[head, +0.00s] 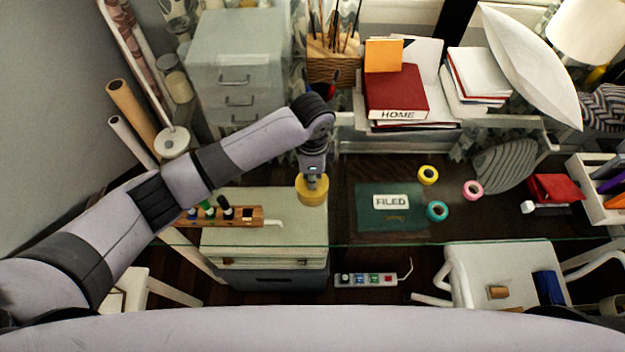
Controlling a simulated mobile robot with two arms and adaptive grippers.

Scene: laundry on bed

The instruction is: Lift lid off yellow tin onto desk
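The round yellow tin (312,195) stands near the middle of the view, by the right edge of the pale cabinet top seen around it. My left arm reaches in from the left, and my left gripper (313,177) points down right at the top of the tin. The gripper hides part of the tin's top. The fingers are too small and dark to tell whether they are open or closed on the lid. I cannot make out a seam between lid and tin. My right gripper is not in view.
The desk (400,240) has a see-through glass top. A wooden rack (245,216) of small bottles stands left of the tin. The dark folder marked FILED (372,215) and tape rolls (437,211) lie to the right. Red books (395,92) and a pencil block (333,68) stand behind.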

